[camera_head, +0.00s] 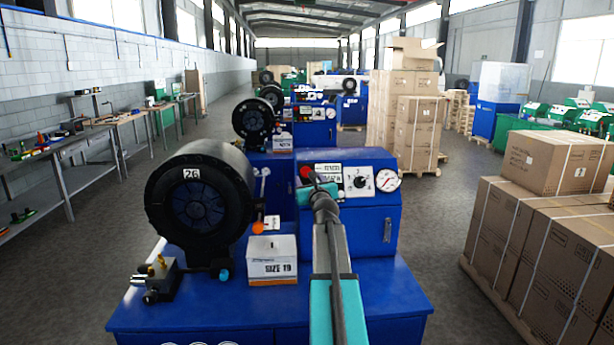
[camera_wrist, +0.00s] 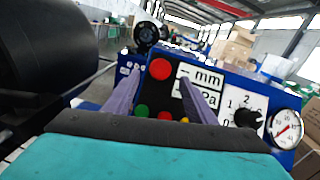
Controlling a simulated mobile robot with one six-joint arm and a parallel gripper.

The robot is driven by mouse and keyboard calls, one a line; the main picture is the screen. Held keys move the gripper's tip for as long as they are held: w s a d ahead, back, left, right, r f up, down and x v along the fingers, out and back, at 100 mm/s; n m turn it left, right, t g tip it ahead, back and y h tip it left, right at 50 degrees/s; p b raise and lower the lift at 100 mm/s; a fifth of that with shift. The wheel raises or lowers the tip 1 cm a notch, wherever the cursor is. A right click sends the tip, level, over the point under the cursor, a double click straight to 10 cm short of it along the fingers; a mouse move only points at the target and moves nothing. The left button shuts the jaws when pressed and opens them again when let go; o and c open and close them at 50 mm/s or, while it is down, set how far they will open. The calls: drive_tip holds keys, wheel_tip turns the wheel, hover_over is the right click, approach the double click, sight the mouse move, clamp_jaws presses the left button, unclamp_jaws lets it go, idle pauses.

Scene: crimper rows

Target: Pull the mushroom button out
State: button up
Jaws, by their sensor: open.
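The red mushroom button (camera_wrist: 160,69) is on the upper left of the blue machine's control panel. In the head view the button (camera_head: 306,171) shows at the panel's left edge, just above my gripper (camera_head: 322,188). In the wrist view my gripper (camera_wrist: 158,78) is open, with one finger left and one right of the button in the picture. The fingers hold nothing. I cannot tell whether the fingertips reach as deep as the button's head or touch it. Part of the panel below the button is hidden by my gripper.
The panel has a display (camera_head: 327,172), a numbered dial (camera_head: 358,181) and a pressure gauge (camera_head: 387,180). Green, red and yellow buttons sit low in the wrist view. A black crimper head (camera_head: 199,199) and a white box (camera_head: 272,260) stand to the left. Stacked cartons (camera_head: 545,235) stand right.

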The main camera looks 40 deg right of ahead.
sight(306, 174)
drive_tip(key=shift+x, duration=2.25)
